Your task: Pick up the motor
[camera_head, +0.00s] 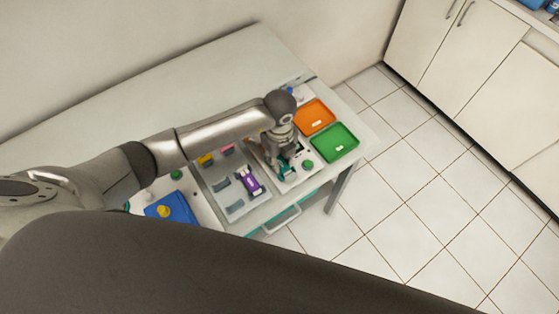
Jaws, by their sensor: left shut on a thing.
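My left gripper (284,163) points down over a pale panel (297,180) on the table, at the right of the tray with the purple part. It is shut on a small teal part (287,172), mostly hidden by the fingers and very small here. I cannot tell for sure whether this part is the motor. A purple part (250,180) with a white middle lies in the grey tray (234,208), left of the gripper and apart from it. My right gripper is not in view.
A green knob (308,164) stands close right of the gripper. The table's back (200,90) is clear.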

